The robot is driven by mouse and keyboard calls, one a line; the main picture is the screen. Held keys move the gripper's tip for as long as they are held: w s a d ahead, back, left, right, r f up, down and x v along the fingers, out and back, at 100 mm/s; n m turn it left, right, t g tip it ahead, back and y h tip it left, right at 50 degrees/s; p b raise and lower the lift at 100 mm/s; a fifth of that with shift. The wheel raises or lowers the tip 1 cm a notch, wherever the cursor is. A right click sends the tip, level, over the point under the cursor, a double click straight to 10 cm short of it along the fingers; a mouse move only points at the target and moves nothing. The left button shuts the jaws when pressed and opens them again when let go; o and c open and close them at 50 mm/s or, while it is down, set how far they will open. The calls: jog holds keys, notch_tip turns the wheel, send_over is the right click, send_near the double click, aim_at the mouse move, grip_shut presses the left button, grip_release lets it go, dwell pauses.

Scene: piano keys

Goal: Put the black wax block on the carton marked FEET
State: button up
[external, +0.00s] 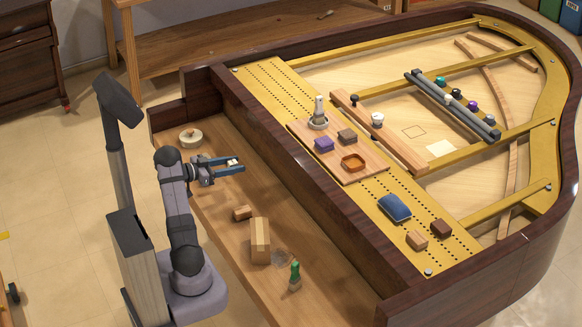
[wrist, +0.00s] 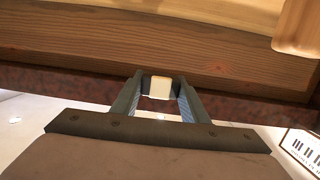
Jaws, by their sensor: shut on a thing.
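My gripper (external: 232,165) is over the left part of the wooden key bed. It is shut on a small cream-white block (wrist: 160,87), which shows between the fingertips in the wrist view. I cannot make out a block that is clearly black. A dark brown block (external: 440,228) sits at the front right of the gold plate, and a grey-brown block (external: 347,136) lies on the wooden board. A tan carton-like box (external: 260,240) stands on the key bed; no FEET marking is readable on it.
A round pale dish (external: 190,138) lies behind my gripper. A small brown block (external: 242,212) and a green-topped tool (external: 295,275) stand near the tan box. The dark piano rim rises around.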

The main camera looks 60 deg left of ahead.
jog(key=w+d+r+m+h+p, duration=0.1)
jog(key=w+d+r+p, duration=0.25)
jog(key=r, duration=0.45)
jog(key=m+g+h+p, duration=0.3)
jog(key=m+g+h, duration=0.2)
jog(key=m+h, duration=0.4)
send_over(260, 231)
jog(key=n+h, duration=0.1)
jog(key=shift+f+b, duration=0.85)
jog(key=shift+f, duration=4.05)
jog(key=shift+f, duration=0.15)
jog(key=o, duration=1.1)
jog(key=shift+c, duration=0.2)
